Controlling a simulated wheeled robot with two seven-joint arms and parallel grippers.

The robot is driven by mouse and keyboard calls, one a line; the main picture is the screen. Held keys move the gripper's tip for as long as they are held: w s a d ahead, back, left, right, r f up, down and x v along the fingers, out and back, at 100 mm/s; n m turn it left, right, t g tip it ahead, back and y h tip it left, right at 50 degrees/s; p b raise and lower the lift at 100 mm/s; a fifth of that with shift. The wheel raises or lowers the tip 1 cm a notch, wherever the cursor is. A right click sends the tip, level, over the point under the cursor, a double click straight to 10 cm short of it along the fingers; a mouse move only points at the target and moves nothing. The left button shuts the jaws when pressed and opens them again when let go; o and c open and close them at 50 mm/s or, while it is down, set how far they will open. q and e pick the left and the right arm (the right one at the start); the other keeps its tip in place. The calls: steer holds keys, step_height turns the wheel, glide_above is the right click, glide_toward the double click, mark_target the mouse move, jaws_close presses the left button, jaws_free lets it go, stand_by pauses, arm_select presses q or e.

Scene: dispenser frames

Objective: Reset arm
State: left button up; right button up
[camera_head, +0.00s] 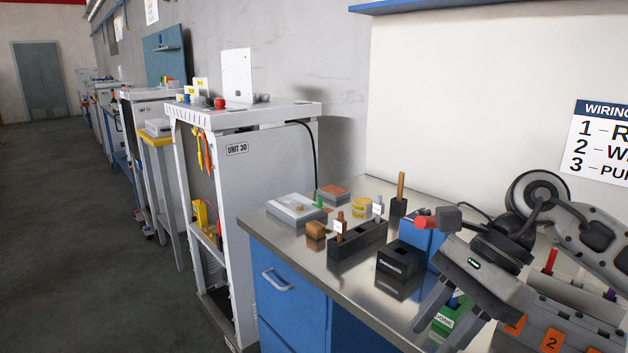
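My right arm comes in from the right over the workbench. The lower fingertip is near the bottom of the frame. A green labelled box (452,318) shows behind and beside the fingers, partly covered by them. My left gripper and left arm are not in view.
The steel-topped workbench (280,226) carries a black slotted block (345,262), a black box (396,262), a blue bin (417,236) and a grey case (296,209).

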steer(key=s+a+r+m+g+y, duration=0.15)
steer(key=s+a+m+y, duration=0.25)
steer(key=a+m+y, duration=0.65)
steer(key=w+d+f+m+t+h, duration=0.25)
steer(key=f+m+t, duration=0.35)
steer(key=m, duration=0.6)
steer(key=w+d+f+m+t+h, duration=0.1)
steer(key=f+m+t+h, duration=0.3)
steer(key=m+t, duration=0.55)
steer(key=w+d+f+m+t+h, duration=0.1)
steer(key=d+f+m+t+h, duration=0.25)
steer(key=m, duration=0.95)
steer(key=s+d+f+m+g+h, duration=0.1)
steer(key=s+f+m+g+h, duration=0.1)
steer(key=s+f+m, duration=0.3)
steer(key=s+d+f+m+g+h, duration=0.1)
steer(key=s+f+m, duration=0.3)
steer(key=f, duration=0.7)
steer(key=shift+s+d+f+m+g+h, duration=0.3)
steer(key=shift+s+m+g+h, duration=0.15)
steer(key=shift+s+g, duration=0.5)
steer(key=shift+s, duration=0.1)
